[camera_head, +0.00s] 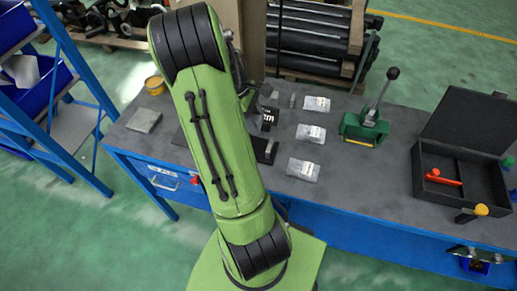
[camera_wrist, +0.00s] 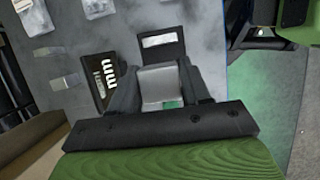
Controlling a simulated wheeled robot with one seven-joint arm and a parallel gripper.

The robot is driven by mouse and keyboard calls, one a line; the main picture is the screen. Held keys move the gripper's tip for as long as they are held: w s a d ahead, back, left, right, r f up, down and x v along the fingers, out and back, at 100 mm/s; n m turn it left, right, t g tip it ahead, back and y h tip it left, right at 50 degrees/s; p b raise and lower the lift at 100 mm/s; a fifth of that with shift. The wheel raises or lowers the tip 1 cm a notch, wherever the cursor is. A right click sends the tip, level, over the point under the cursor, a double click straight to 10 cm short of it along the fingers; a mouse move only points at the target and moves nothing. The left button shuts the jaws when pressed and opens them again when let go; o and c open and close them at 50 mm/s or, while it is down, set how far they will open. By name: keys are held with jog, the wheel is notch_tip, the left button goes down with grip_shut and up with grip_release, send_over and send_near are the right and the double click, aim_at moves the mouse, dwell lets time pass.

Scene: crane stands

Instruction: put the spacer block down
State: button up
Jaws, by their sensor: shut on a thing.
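The spacer block (camera_wrist: 158,84) is a light grey block between the two dark fingers of my gripper (camera_wrist: 160,90) in the wrist view. My gripper is shut on it. A black block with a pale label (camera_wrist: 161,43) lies just beyond the held block. A black piece with white markings (camera_wrist: 107,72) lies to the left of the fingers. Whether the spacer block touches the bench is hidden. In the head view my green arm hides the gripper and the block.
The grey bench (camera_head: 335,195) carries several clear bags (camera_head: 305,170), a green vise-like tool (camera_head: 366,126), an open black case (camera_head: 450,175) at right and a grey slab (camera_head: 144,120) at left. A yellow tin (camera_head: 154,85) stands behind the slab. Bare bench shows right of the bags.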

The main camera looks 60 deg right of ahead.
jog(key=f, duration=0.3)
jog(key=f+b, duration=0.1)
jog(key=f, duration=0.2)
jog(key=s+f+b, duration=0.1)
jog(key=f, duration=0.3)
jog(key=o, duration=1.2)
jog(key=shift+f, duration=0.1)
jog(key=shift+c, duration=0.2)
jog(key=w+a+r+t+p, duration=0.15)
jog(key=w+r, duration=0.25)
jog(key=r, duration=0.4)
jog(key=w+a+r+p, duration=0.1)
jog(key=w+a+r, duration=0.25)
jog(key=r, duration=0.35)
jog(key=w+a+r+t+h, duration=0.1)
jog(key=w+a+r+t, duration=0.15)
jog(key=a+r, duration=0.6)
jog(key=s+a+r+m+t, duration=0.1)
jog(key=s+a+t, duration=0.2)
jog(key=a, duration=0.6)
jog(key=s+a+r+t+y, duration=0.1)
jog(key=s+a+t, duration=0.2)
jog(key=a, duration=0.6)
jog(key=shift+s+r+m+y, duration=0.3)
jog(key=shift+s+r+m, duration=0.1)
jog(key=shift+s, duration=0.55)
